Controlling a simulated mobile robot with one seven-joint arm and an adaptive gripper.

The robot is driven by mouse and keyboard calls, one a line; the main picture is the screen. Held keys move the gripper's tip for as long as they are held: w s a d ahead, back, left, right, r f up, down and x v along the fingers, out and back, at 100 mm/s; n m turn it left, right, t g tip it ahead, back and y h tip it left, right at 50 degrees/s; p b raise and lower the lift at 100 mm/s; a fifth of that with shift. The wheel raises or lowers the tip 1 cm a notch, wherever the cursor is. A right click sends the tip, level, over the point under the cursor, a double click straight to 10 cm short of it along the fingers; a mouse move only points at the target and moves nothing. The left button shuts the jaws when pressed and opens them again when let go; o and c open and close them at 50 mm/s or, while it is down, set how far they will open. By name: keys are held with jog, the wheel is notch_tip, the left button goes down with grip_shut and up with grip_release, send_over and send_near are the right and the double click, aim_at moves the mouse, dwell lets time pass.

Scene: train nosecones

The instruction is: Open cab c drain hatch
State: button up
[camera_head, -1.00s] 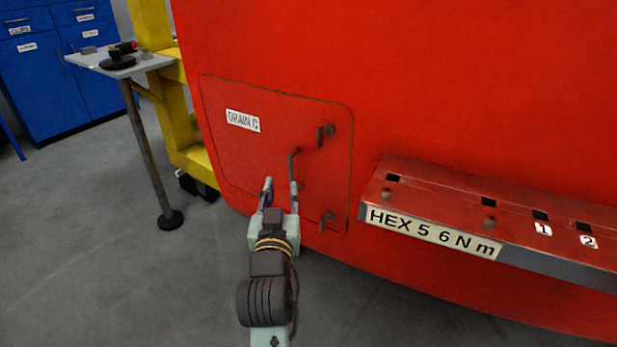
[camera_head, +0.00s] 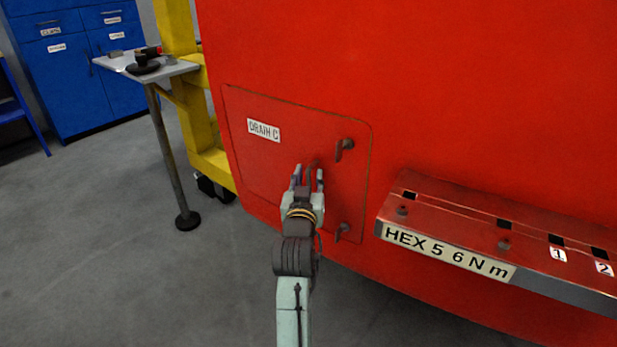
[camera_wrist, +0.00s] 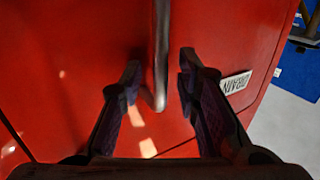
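The drain hatch (camera_head: 255,165) is a red panel labelled DRAIN C, lying flush in the red cab wall. Two dark latches sit on its right side, an upper latch (camera_head: 344,148) and a lower latch (camera_head: 342,231). The handle (camera_head: 312,164) between them is mostly hidden behind my gripper (camera_head: 308,178) in the head view. In the wrist view the grey handle bar (camera_wrist: 161,50) runs down between the two open fingers of my gripper (camera_wrist: 159,85). A gap shows on each side of the bar.
A red shelf (camera_head: 480,215) labelled HEX 5 6 N m juts out right of the hatch. A small grey table (camera_head: 125,64) and a yellow frame (camera_head: 188,120) stand to the left, with blue cabinets (camera_head: 75,70) behind.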

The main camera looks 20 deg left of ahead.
jog(key=shift+c, duration=0.4)
grip_shut()
dwell(0.4)
